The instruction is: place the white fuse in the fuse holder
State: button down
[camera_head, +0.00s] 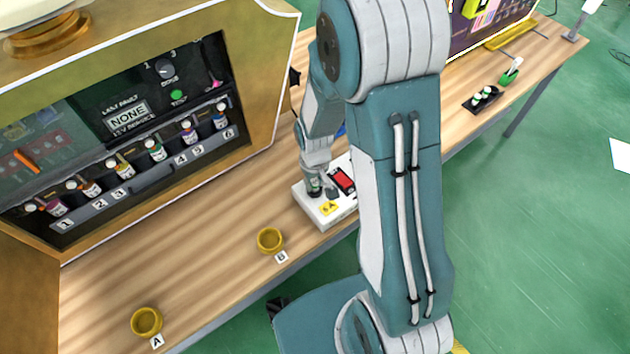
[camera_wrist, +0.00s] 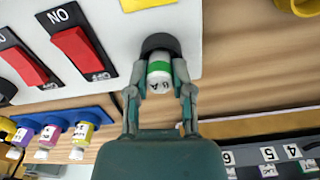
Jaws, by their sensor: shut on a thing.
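The white fuse (camera_wrist: 158,75) has a green band and dark lettering. My gripper (camera_wrist: 160,92) is shut on it, with one finger on each side. The fuse's far end meets the round black fuse holder (camera_wrist: 160,42) on the white panel (camera_wrist: 115,20); I cannot tell how deep it sits. In the head view my gripper (camera_head: 315,188) is down at the white box (camera_head: 335,221) on the table, and the fuse is barely visible there. The box carries a yellow "6A" label (camera_head: 329,208).
Red switches (camera_wrist: 77,55) sit beside the holder. A blue rack (camera_wrist: 70,133) holds coloured bottles nearby. The vending machine (camera_head: 262,60) stands left. Yellow cups A (camera_head: 146,322) and B (camera_head: 270,240) stand near the table's front edge, with clear wood between. A black tray (camera_head: 470,102) lies farther right.

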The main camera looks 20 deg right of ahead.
jog(key=shift+s+f, duration=0.3)
jog(key=shift+f, duration=0.25)
jog(key=c, duration=0.7)
grip_release()
jog(key=shift+o, duration=1)
jog(key=shift+w+f, duration=0.15)
jog(key=shift+w+a, duration=0.1)
jog(key=shift+w+r, duration=0.1)
jog(key=shift+r, duration=0.45)
notch_tip(320, 180, up, 13)
notch_tip(320, 180, up, 10)
jog(key=t, duration=0.2)
send_over(314, 182)
jog(key=s, duration=0.5)
jog(key=s+r+m+t, duration=0.1)
jog(key=s+r+t, duration=0.2)
jog(key=s+r, duration=0.3)
jog(key=s, duration=0.3)
jog(key=shift+r+m, duration=0.35)
jog(key=shift+m, duration=0.05)
